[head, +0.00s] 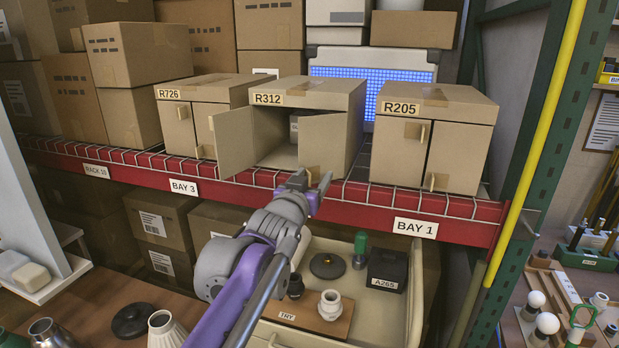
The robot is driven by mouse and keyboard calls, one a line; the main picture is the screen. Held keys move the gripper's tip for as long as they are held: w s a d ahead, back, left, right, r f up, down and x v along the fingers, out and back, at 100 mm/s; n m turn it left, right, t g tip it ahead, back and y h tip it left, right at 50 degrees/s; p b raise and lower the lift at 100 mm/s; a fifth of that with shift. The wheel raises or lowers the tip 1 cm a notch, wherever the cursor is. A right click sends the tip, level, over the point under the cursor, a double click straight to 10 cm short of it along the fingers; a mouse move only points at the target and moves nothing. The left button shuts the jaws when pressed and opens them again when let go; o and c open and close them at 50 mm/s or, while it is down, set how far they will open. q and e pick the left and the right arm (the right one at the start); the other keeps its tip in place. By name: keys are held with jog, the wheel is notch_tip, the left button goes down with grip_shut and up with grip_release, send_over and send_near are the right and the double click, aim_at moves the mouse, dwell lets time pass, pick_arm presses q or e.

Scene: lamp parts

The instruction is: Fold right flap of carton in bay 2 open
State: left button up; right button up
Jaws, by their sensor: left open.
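The carton R312 (305,95) stands in the middle of the red-edged shelf, between the BAY 3 and BAY 1 labels. Its left flap (238,140) is swung out to the left. Its right flap (323,147) stands partly open, angled across the right side of the opening. A small pale label shows inside; the rest of the interior is dark. My left gripper (311,186) is open and empty, just below the right flap's lower edge. I cannot tell whether it touches the flap. The bay label behind my gripper is hidden. My right gripper is out of view.
Carton R726 (190,125) stands left and carton R205 (432,140) right, both with flaps shut. The red shelf beam (390,205) with wire edging runs below. Under it is a cream bin (405,318) with lamp parts and a black A265 box (387,268).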

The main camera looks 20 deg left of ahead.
pick_arm(q)
jog(key=shift+d+r, duration=0.15)
jog(key=shift+d, duration=0.1)
jog(key=s+b, duration=0.1)
jog(key=s, duration=0.9)
jog(key=shift+s+a, duration=0.4)
